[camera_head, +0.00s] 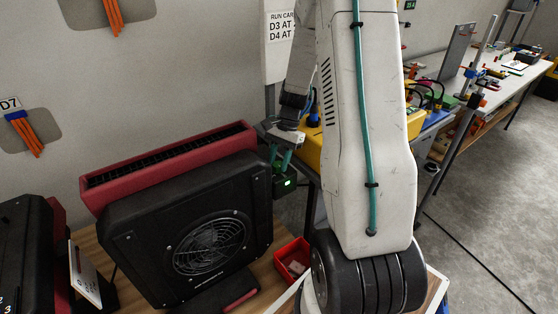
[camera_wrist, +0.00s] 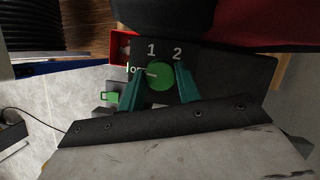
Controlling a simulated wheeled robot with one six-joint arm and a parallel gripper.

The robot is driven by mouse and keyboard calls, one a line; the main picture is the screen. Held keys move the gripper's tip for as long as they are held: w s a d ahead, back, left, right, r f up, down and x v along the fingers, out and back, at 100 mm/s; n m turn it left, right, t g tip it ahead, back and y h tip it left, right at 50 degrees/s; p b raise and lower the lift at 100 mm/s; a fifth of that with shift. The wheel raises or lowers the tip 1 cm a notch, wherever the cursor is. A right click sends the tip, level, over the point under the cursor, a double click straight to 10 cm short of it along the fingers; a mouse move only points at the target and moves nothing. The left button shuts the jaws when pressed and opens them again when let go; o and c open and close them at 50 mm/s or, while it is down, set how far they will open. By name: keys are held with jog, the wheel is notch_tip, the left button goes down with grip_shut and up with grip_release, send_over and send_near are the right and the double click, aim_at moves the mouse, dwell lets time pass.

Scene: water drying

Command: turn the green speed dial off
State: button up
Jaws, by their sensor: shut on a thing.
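The green speed dial (camera_wrist: 160,75) sits on a dark control panel (camera_wrist: 235,75) in the wrist view. White marks 1 and 2 stand above it, and a partly hidden mark that looks like OFF is at its left. A pale pointer line on the dial points left toward that mark. My gripper (camera_wrist: 158,80) has its two teal fingers on either side of the dial, shut on it. In the head view my gripper (camera_head: 281,160) is at the dark control box (camera_head: 286,184) with a lit green spot, on the black and red blower's right side. The dial's face is hidden there.
The black and red blower (camera_head: 190,225) stands on a wooden surface, with another dark unit (camera_head: 25,250) at left. A red bin (camera_head: 293,262) is below the control box. A yellow case (camera_head: 312,150) is close behind my arm. Open floor (camera_head: 490,220) lies at right.

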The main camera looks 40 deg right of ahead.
jog(key=shift+w+n, duration=0.1)
jog(key=shift+n, duration=0.4)
jog(key=shift+g, duration=0.3)
jog(key=o, duration=1)
jog(key=shift+c, duration=0.2)
jog(key=s+v, duration=0.1)
jog(key=v, duration=0.6)
jog(key=shift+w+r, duration=0.45)
jog(key=shift+w, duration=0.05)
